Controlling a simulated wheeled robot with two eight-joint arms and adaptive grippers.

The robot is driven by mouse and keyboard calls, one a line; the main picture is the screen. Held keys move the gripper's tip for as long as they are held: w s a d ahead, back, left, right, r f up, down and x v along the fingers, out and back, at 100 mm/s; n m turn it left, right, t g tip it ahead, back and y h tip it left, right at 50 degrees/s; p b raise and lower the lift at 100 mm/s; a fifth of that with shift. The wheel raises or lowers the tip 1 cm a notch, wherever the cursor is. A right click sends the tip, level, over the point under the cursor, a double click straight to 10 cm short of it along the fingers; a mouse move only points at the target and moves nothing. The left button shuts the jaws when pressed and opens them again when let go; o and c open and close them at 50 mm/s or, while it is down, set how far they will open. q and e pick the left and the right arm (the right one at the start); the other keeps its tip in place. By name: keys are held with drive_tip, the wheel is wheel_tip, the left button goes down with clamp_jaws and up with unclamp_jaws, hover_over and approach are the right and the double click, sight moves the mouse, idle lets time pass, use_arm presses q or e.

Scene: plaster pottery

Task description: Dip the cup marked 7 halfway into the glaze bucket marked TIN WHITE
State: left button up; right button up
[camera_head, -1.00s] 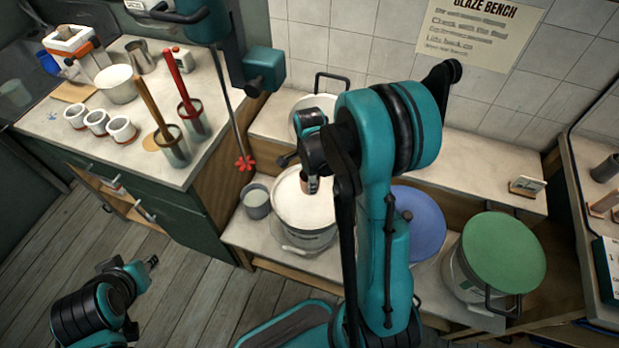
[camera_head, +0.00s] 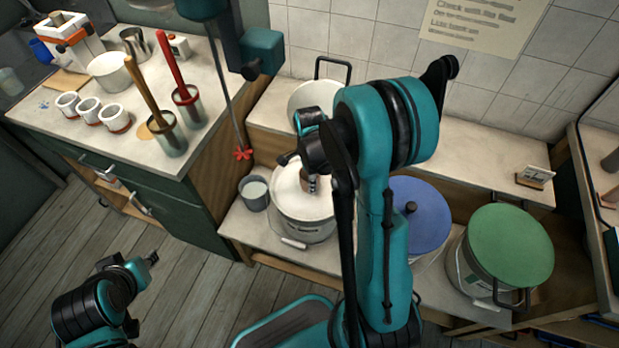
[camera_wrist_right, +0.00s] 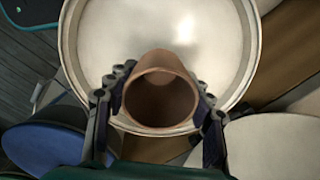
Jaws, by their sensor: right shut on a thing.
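My right gripper (camera_head: 312,186) is shut on a brown clay cup (camera_wrist_right: 158,95). In the right wrist view its fingers (camera_wrist_right: 158,112) press the cup from both sides, and the cup's open mouth faces the camera. No number shows on it. The cup is over an open bucket (camera_head: 304,226) of white glaze (camera_wrist_right: 150,25). I cannot tell whether the cup's far end touches the glaze. No name is readable on the bucket. In the head view the gripper and arm hide most of the cup. My left gripper (camera_head: 150,258) is low at the left, away from everything; its finger gap is unclear.
A blue-lidded bucket (camera_head: 420,215) and a green-lidded bucket (camera_head: 510,245) stand to the right. A small grey pail (camera_head: 254,193) is left of the glaze bucket. Another pale bucket (camera_head: 312,97) stands behind. Three white cups (camera_head: 90,110) and tool pots sit on the left counter.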

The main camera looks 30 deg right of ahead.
drive_tip(key=shift+f, duration=0.1)
drive_tip(key=shift+f+b, duration=1.25)
drive_tip(key=shift+f, duration=1.2)
drive_tip(key=shift+r, duration=0.15)
idle(1.4)
drive_tip(key=shift+r+p, duration=2.6)
drive_tip(key=shift+r, duration=0.75)
